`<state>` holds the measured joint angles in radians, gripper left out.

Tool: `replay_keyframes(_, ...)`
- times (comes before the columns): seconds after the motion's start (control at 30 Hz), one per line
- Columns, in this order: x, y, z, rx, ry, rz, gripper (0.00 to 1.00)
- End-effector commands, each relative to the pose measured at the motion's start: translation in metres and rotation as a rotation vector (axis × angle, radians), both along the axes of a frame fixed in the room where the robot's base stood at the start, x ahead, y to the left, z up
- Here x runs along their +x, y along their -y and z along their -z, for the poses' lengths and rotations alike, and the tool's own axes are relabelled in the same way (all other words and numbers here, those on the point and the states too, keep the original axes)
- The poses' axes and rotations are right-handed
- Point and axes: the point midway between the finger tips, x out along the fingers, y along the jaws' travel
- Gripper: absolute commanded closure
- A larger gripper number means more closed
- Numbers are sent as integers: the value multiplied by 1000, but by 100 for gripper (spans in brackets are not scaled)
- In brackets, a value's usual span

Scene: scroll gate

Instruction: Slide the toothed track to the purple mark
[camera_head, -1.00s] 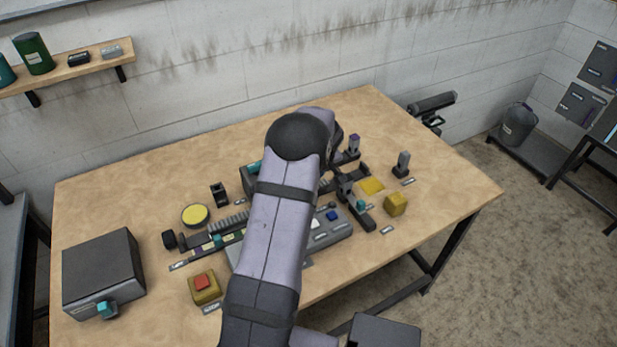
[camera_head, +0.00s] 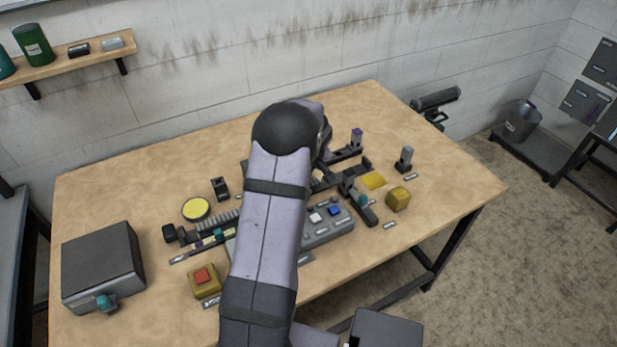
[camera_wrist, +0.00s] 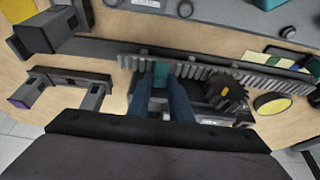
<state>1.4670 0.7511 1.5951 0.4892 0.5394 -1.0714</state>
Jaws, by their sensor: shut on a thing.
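The toothed track (camera_wrist: 215,70) is a long grey rack running across the wrist view, its teeth facing my gripper. My gripper (camera_wrist: 160,80) is shut on a teal grip (camera_wrist: 161,70) at the track's left part, one blue finger on each side. A dark gear (camera_wrist: 226,91) sits beside the teeth, right of my gripper. In the head view part of the track (camera_head: 224,219) shows left of my arm; my gripper is hidden there. A strip with coloured patches (camera_head: 208,242) lies in front of the track. I cannot make out the purple mark with certainty.
A yellow disc (camera_head: 195,209) and a red-topped yellow button box (camera_head: 204,280) are at the left. A grey control panel (camera_head: 328,228) lies right of my arm. A purple-topped post (camera_head: 356,139) and a yellow cube (camera_head: 398,199) stand right. A dark box (camera_head: 103,267) is front left.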

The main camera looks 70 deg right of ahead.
Motion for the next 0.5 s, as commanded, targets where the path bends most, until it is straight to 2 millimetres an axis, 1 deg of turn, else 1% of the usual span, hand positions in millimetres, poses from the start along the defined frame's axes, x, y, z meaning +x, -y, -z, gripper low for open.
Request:
replay_keyframes(0.03, 4, -3, 0, -3, 1, -1, 100)
replay_keyframes(0.1, 6, -5, 0, -3, 0, 0, 100)
replay_keyframes(0.37, 5, -5, -1, -3, -1, 1, 100)
replay_keyframes(0.4, 5, -5, -1, -3, -1, 1, 74)
replay_keyframes(0.43, 5, -5, -1, -3, -1, 1, 67)
replay_keyframes(0.47, 5, -5, -1, -3, -1, 1, 62)
replay_keyframes(0.5, 5, -5, -1, -3, -1, 1, 62)
